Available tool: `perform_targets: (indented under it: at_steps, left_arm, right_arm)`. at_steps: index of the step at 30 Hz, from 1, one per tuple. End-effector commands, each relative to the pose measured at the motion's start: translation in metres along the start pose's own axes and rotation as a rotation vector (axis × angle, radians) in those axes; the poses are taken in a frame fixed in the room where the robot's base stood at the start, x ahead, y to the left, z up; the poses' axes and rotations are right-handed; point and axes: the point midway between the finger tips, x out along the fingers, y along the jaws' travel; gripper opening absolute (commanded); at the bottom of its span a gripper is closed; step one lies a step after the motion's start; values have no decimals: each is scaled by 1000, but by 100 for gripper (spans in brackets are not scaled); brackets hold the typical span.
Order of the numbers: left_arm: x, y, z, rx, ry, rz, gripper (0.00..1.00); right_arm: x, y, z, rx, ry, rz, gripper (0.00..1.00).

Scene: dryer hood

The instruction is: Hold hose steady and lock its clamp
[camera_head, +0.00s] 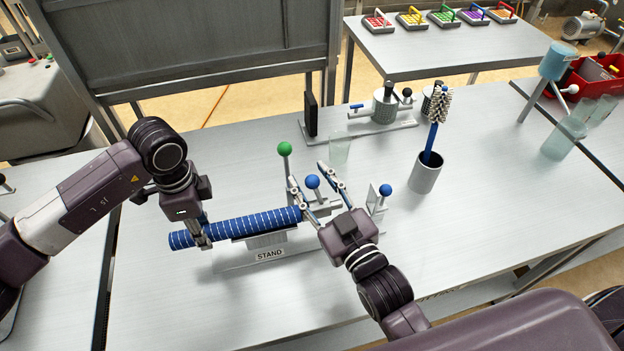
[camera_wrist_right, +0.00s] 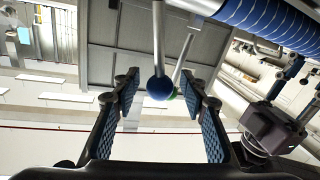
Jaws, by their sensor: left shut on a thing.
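The blue ribbed hose (camera_head: 240,227) lies across a grey stand (camera_head: 225,264) labelled STAND. My left gripper (camera_head: 203,238) is shut on the hose near its left end. The clamp is at the hose's right end, partly hidden behind my right gripper's fingers. A blue ball knob (camera_head: 312,181) and a green ball knob (camera_head: 285,149) rise there on rods. My right gripper (camera_head: 307,174) is open, with a finger on each side of the blue knob. In the right wrist view the blue knob (camera_wrist_right: 160,88) shows between the spread fingers, apparently untouched. The hose (camera_wrist_right: 275,22) shows there at upper right.
Another blue-knobbed fixture (camera_head: 385,190) stands right of my right gripper. A cup with a brush (camera_head: 427,172), a clear beaker (camera_head: 340,149) and a metal fixture with a canister (camera_head: 384,105) stand farther back.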

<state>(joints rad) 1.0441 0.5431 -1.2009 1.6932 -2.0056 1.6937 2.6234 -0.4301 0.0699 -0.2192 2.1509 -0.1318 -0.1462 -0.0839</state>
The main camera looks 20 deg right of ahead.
Motion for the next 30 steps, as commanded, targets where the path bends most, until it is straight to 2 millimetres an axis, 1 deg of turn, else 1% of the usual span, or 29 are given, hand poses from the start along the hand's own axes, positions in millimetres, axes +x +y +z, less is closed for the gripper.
perform_targets:
  at_steps: [3, 4, 14, 15, 25, 30]
  left_arm:
    - [0, 0, 0, 0, 1, -1, 0]
    - [0, 0, 0, 0, 1, -1, 0]
    - [0, 0, 0, 0, 1, -1, 0]
    - [0, 0, 0, 0, 1, -1, 0]
    - [0, 0, 0, -1, 1, -1, 0]
    - [0, 0, 0, -1, 1, -1, 0]
  right_arm:
    - [0, 0, 0, 0, 0, 0, 40]
    - [0, 0, 0, 0, 0, 0, 38]
    - [0, 0, 0, 0, 0, 0, 1]
    - [0, 0, 0, 0, 0, 0, 0]
    - [-1, 0, 0, 6, 1, 0, 0]
    - [-1, 4, 1, 47, 7, 1, 0]
